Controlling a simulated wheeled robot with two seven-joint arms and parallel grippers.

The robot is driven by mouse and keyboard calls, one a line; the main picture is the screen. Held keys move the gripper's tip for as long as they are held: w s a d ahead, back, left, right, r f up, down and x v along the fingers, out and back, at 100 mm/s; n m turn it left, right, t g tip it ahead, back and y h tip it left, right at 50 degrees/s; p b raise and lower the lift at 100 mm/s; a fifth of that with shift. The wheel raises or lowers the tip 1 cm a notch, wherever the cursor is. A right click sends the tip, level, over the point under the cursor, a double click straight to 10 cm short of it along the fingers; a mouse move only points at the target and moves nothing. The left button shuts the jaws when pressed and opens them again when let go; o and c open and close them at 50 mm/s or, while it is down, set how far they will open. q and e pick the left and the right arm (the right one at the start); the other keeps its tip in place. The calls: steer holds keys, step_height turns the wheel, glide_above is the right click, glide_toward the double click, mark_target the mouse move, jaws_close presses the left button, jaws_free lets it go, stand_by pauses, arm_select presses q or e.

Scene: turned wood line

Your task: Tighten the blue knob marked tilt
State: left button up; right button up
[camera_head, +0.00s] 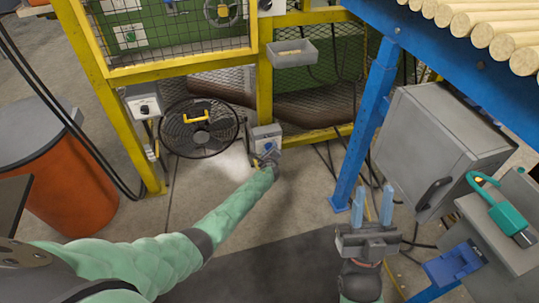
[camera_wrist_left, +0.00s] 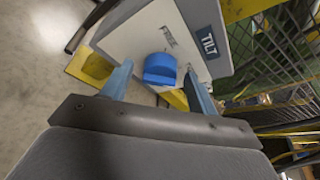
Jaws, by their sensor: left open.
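The blue knob (camera_wrist_left: 160,69) sits on the pale face of a grey box (camera_wrist_left: 198,17) with a blue TILT label (camera_wrist_left: 208,43) beside it. In the head view this box (camera_head: 264,132) stands low by the yellow frame, and my left gripper (camera_head: 268,156) is in front of it, hiding much of its face. In the left wrist view my left gripper (camera_wrist_left: 159,80) is open, with one finger on each side of the knob. Contact with the knob cannot be told. My right gripper (camera_head: 373,195) is open and empty at the lower right.
A black fan (camera_head: 184,143) with a yellow handle is left of the box. A yellow post (camera_head: 264,75) rises behind it. An orange bin (camera_head: 70,185) stands at left, a blue table leg (camera_head: 365,130) and grey cabinet (camera_head: 430,130) at right. Cables lie on the floor.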

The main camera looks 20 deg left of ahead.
mark_target(269, 148)
arm_select(q)
steer(key=p+v, duration=0.1)
steer(key=v, duration=0.2)
steer(key=shift+s+r, duration=0.1)
steer(key=shift+s, duration=0.05)
steer(key=shift+p+v, duration=0.8)
steer(key=shift+v, duration=1.3)
arm_select(e)
steer(key=w+a+f+g+h, duration=0.1)
steer(key=w+f+g, duration=0.1)
steer(key=f, duration=0.7)
steer(key=w+a+f+g+h, duration=0.1)
steer(key=w+f+g, duration=0.1)
steer(key=f+g, duration=0.3)
steer(key=w+a+f+g+h, duration=0.1)
steer(key=w+f+g, duration=0.2)
steer(key=f, duration=0.9)
steer(key=shift+a+f+m, duration=0.15)
steer(key=shift+f+m, duration=0.15)
steer(key=shift+w, duration=0.1)
